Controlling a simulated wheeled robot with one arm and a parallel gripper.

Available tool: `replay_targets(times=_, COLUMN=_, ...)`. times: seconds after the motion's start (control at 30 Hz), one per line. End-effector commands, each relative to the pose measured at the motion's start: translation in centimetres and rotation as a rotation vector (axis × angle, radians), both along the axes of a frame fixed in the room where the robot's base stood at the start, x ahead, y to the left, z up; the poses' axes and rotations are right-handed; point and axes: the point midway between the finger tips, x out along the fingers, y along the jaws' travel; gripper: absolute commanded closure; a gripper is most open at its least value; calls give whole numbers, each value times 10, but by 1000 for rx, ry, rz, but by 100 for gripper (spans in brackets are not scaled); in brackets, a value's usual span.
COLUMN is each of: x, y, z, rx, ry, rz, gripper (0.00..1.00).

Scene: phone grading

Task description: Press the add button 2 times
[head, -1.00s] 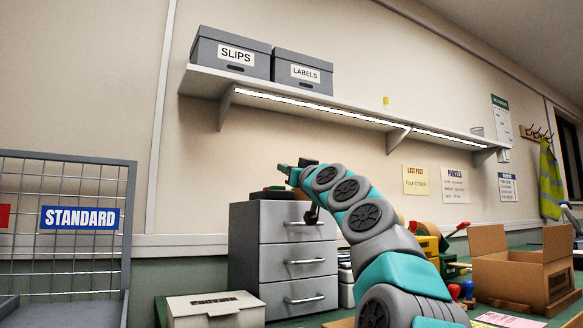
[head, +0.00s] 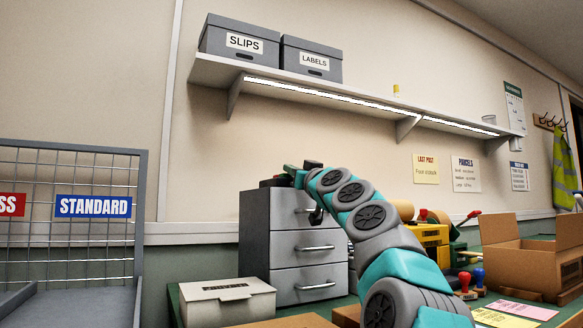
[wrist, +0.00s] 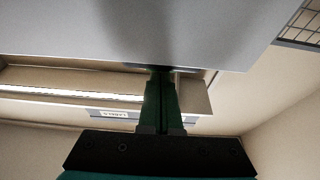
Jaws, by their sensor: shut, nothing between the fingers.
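No add button can be made out in either view. My gripper (head: 290,173) is at the top of the grey drawer unit (head: 303,248) in the head view, small and partly hidden by my arm. In the wrist view my green gripper fingers (wrist: 160,76) are together with nothing between them. Their tips reach the edge of a large, plain grey surface (wrist: 150,35) very close to the camera; I cannot tell what it is or whether they touch it.
A wire cage marked STANDARD (head: 145,235) stands at left. A lidded box (head: 228,302) sits before the drawers. An open cardboard box (head: 520,262), stamps (head: 478,276) and paper sheets (head: 525,309) lie at right. A wall shelf (head: 395,115) holds SLIPS and LABELS boxes.

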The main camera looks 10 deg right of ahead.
Motion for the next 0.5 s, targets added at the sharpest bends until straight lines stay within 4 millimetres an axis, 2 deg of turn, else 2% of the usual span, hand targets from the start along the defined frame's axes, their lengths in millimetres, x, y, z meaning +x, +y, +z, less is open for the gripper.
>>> replay_targets(times=0.37, x=0, y=1, z=-2, rx=-1, ry=0, rz=1, gripper=100)
replay_targets(times=0.5, x=0, y=1, z=-9, rx=-1, ry=1, rz=1, gripper=100)
